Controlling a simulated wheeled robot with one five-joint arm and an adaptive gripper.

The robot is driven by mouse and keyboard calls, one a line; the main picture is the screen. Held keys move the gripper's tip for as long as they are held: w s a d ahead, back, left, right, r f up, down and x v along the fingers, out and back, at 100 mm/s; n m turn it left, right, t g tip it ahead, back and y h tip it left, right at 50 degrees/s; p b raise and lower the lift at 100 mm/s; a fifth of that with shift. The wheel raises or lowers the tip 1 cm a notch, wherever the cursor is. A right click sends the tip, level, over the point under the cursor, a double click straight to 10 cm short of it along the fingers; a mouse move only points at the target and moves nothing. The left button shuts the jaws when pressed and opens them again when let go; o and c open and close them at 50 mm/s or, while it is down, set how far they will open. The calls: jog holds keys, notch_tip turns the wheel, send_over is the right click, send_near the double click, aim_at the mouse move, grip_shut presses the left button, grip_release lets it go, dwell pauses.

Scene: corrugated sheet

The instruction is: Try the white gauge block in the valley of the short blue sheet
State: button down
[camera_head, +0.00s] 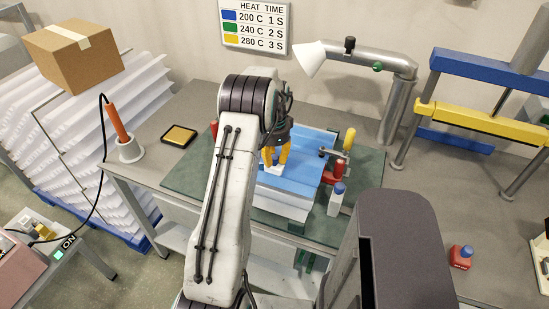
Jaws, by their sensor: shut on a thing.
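My gripper (274,161), with yellow fingers, is shut on a small piece with a blue top and a white base, which appears to be the white gauge block (271,171). It is low over the blue corrugated sheet (303,173), towards its left side. I cannot tell whether the block touches the valley or is just above it. My arm hides part of the sheet's left side.
A white bottle with a blue cap (336,200) is right of the sheet. A black-and-yellow pad (179,136) and an orange-handled iron (118,123) in its stand are left.

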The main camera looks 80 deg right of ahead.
jog(key=c, duration=1)
grip_release()
jog(key=shift+c, duration=0.2)
notch_tip(320, 180, up, 12)
jog(key=shift+d, duration=0.1)
